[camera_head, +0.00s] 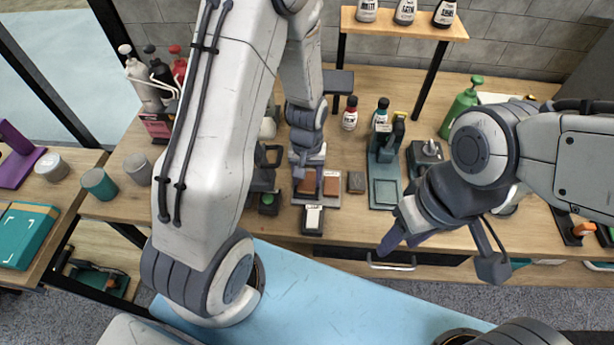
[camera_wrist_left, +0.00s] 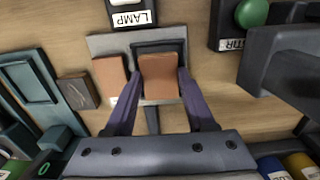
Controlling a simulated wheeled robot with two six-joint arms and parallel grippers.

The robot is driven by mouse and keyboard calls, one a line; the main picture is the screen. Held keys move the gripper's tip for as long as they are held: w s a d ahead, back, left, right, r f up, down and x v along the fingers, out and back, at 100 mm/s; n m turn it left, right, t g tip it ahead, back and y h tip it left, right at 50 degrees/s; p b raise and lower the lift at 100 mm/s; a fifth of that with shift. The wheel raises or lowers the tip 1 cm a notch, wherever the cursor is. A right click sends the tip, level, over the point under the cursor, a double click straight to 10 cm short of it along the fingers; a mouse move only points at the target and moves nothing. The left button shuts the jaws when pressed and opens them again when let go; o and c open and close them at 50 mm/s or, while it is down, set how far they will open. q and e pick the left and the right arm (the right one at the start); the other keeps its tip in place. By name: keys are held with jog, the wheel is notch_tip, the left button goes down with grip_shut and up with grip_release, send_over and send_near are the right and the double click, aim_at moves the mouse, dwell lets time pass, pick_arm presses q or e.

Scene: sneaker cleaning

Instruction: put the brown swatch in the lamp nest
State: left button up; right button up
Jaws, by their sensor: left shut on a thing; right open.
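My left gripper (camera_wrist_left: 156,98) is shut on a brown swatch (camera_wrist_left: 158,75), with one purple finger on each side of it. In the head view this brown swatch (camera_head: 307,184) is at the left part of a grey tray (camera_head: 298,201). The swatch is over a dark-framed slot; I cannot tell if it is lifted clear. A second, similar brown swatch (camera_wrist_left: 108,77) lies beside it on the tray. The lamp nest (camera_wrist_left: 145,19), labelled LAMP, adjoins the tray; it shows with a white top in the head view (camera_head: 313,217). My right gripper (camera_head: 402,238) is open and empty near the table's front edge.
A dark block with a green button (camera_head: 267,200) stands left of the tray. A small grey-brown block (camera_head: 356,182) and a teal stand (camera_head: 384,191) are to the right. Small bottles (camera_head: 350,113) stand behind. Bare wood lies between the lamp nest and the teal stand.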

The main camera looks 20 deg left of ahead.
aim_at(308, 181)
pick_arm(q)
jog(key=o, duration=1.3)
jog(key=shift+f, duration=0.15)
notch_tip(308, 181, up, 12)
jog(key=s+d+r+m, duration=0.2)
jog(key=s+d+m, duration=0.1)
jog(key=s, duration=0.3)
jog(key=s+d+r+m, duration=0.3)
jog(key=s+d+m, duration=0.1)
jog(key=s+d, duration=0.1)
jog(key=s+d+r+m+h, duration=0.1)
jog(key=s+d+r+m, duration=0.2)
jog(key=s, duration=0.4)
jog(key=shift+s+d+r+m, duration=0.15)
jog(key=shift+d+m, duration=0.15)
jog(key=shift+d, duration=0.45)
